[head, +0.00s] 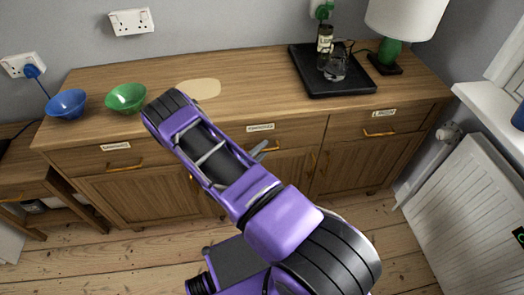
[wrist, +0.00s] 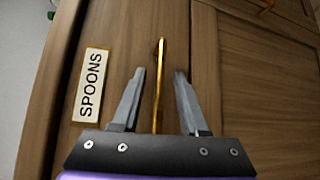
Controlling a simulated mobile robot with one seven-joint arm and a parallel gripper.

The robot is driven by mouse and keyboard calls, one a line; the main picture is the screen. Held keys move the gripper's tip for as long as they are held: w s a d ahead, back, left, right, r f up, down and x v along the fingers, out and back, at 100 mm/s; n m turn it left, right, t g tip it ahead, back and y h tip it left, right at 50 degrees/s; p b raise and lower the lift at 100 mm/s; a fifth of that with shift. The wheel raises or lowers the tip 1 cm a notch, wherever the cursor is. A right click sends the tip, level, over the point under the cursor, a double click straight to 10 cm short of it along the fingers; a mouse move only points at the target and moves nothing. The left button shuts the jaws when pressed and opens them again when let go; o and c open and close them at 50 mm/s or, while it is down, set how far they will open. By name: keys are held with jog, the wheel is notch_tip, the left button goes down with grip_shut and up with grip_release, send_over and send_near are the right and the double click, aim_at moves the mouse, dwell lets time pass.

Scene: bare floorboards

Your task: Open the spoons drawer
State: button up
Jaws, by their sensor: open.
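In the wrist view a white label reading SPOONS (wrist: 90,85) is fixed to a wooden drawer front (wrist: 120,40). A thin gold bar handle (wrist: 158,90) lies beside the label. My gripper (wrist: 159,71) is open, with one grey finger on each side of the handle; I cannot tell whether either touches it. In the head view my gripper (head: 263,149) is at the middle drawer of the wooden sideboard (head: 240,82), below its label (head: 261,127). The middle handle (head: 285,147) is partly hidden. The drawer looks closed.
Other drawers have gold handles on the left (head: 125,166) and right (head: 380,133). A blue bowl (head: 67,104), green bowl (head: 126,97), black tray (head: 350,86) and lamp (head: 405,18) stand on top. A white radiator (head: 470,205) stands at right. Floor in front is bare.

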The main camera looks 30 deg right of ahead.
grip_shut()
dwell(1.4)
